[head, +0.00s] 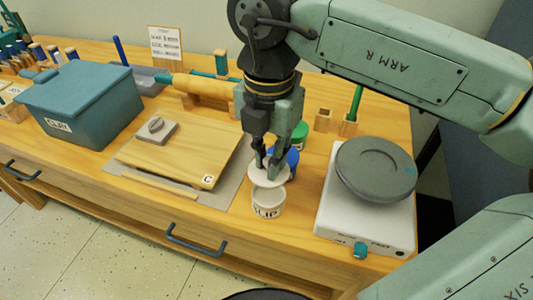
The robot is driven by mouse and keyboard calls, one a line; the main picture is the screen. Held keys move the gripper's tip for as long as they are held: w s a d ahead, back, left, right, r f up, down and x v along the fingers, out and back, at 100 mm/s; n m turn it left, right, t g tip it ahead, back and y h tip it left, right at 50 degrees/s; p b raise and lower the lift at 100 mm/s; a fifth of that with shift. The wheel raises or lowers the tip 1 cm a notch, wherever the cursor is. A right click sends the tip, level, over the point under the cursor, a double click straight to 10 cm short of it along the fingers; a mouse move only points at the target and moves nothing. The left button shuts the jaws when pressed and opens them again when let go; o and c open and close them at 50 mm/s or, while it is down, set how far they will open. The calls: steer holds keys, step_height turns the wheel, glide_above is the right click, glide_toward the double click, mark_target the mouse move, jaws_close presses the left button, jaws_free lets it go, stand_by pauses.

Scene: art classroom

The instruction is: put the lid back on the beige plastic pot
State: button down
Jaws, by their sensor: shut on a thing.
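The beige plastic pot (268,207), marked SLIP, stands upright on the wooden table near its front edge. My gripper (271,167) points down above and slightly behind the pot in the head view. Its fingers are shut on the pale round lid (260,180), which looks roughly level. The lid overlaps the back of the pot's rim in the picture. I cannot tell whether it touches the rim or how high it is above it.
A blue-topped jar (290,156) and a green-topped jar (299,134) stand close behind the lid. A white wheel with a grey disc (375,168) is at right. A wooden board (170,160) lies left; a blue clay bin (85,105) stands further left.

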steer(key=shift+f+b, duration=1.95)
steer(key=shift+f, duration=0.85)
steer(key=shift+b, duration=0.45)
steer(key=shift+f+b, duration=0.2)
steer(key=shift+b, duration=0.4)
stand_by(0.6)
steer(key=c, duration=1.5)
jaws_free()
steer(key=shift+o, duration=0.4)
steer(key=o, duration=0.4)
steer(key=shift+o, duration=0.2)
